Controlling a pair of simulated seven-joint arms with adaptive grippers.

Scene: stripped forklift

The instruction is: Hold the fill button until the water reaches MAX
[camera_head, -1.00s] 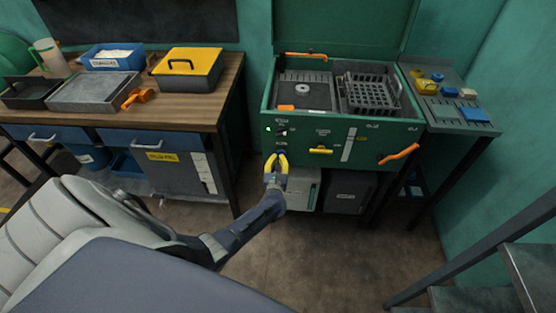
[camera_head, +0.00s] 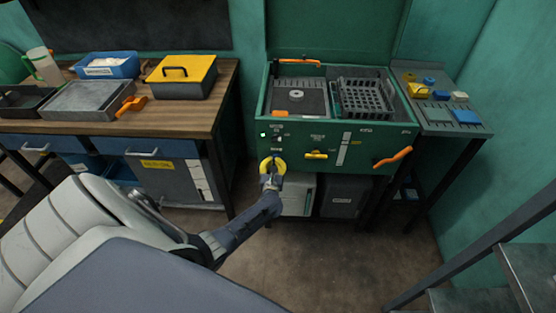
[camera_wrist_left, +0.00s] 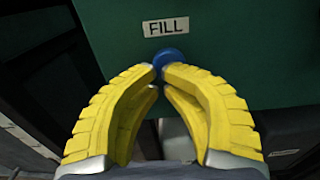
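The round blue fill button (camera_wrist_left: 170,58) is on the green front panel, just under a white FILL label (camera_wrist_left: 165,27). My left gripper (camera_wrist_left: 160,72) has its yellow fingers curved together, with only a small gap at the tips. The tips are at the button and cover its lower part; I cannot tell whether they press it. In the head view my left gripper (camera_head: 272,161) is at the lower left of the green machine's front (camera_head: 300,147). A pale vertical strip (camera_head: 343,149), possibly the level gauge, is on that front; no level or MAX mark is readable. My right gripper is not in view.
An orange handle (camera_head: 393,157) and a yellow handle (camera_head: 316,155) stick out of the front panel. A black basket (camera_head: 362,97) sits in the open machine. A wooden workbench (camera_head: 190,118) stands at left, a metal side table (camera_head: 455,127) at right.

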